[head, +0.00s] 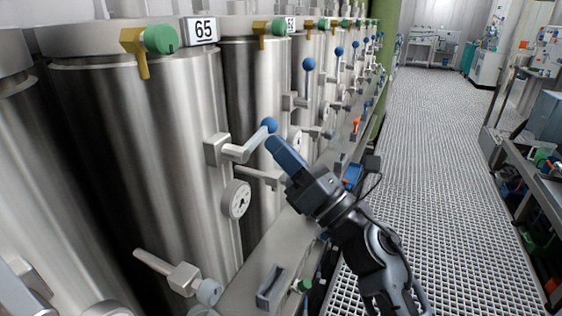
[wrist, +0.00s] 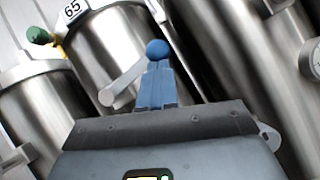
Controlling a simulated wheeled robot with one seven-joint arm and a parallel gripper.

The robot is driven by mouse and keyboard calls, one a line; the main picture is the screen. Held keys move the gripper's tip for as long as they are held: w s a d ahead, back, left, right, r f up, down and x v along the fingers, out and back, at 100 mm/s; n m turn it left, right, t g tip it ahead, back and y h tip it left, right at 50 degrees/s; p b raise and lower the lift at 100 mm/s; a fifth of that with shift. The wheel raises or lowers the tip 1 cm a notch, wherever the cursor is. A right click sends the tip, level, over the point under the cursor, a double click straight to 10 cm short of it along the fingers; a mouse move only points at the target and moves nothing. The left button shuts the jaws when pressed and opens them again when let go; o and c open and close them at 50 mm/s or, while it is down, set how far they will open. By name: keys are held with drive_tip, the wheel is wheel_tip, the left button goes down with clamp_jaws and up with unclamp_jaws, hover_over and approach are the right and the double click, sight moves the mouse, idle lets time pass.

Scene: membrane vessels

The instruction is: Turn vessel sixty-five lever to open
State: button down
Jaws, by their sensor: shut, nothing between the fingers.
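Vessel sixty-five (head: 140,150) is a tall steel cylinder at the left in the head view, with the number plate "65" (head: 203,30) on its top rim. Its lever (head: 248,143) sticks out from a square mount and slants up to the right, ending in a blue ball (head: 269,125). My gripper (head: 272,142) has its blue fingers together, with the tips right at the ball. In the wrist view the blue ball (wrist: 157,49) shows just beyond the shut fingertips (wrist: 157,66). I cannot tell whether they touch. The lever arm (wrist: 122,84) runs down to the left, partly behind the fingers.
A round gauge (head: 237,199) and a pipe fitting (head: 180,277) sit below the lever. More vessels with upright blue-ball levers (head: 308,80) stand in a row behind. The grated floor (head: 440,170) to the right is clear; a workbench (head: 530,170) lines the far right.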

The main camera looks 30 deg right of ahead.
drive_tip(key=n+y+b, duration=0.1)
drive_tip(key=n, duration=0.1)
drive_tip(key=r+n+g+y+b, duration=0.1)
drive_tip(key=n+y, duration=0.1)
drive_tip(key=n+y+b, duration=0.1)
drive_tip(key=n, duration=0.1)
drive_tip(key=shift+w+d+r+g+y+b, duration=0.1)
drive_tip(key=shift+d+r+g+y+b, duration=0.05)
drive_tip(key=shift+r+g+y+b, duration=0.2)
drive_tip(key=s+a+r+n+g+y+b, duration=0.2)
drive_tip(key=r+n+g+y+b, duration=0.4)
drive_tip(key=n+g+b, duration=0.6)
drive_tip(key=shift+s+a+r+n+b, duration=0.2)
drive_tip(key=shift+a+r+n+b, duration=0.35)
drive_tip(key=shift+n, duration=3.75)
drive_tip(key=shift+a+f, duration=0.15)
drive_tip(key=shift+f, duration=0.1)
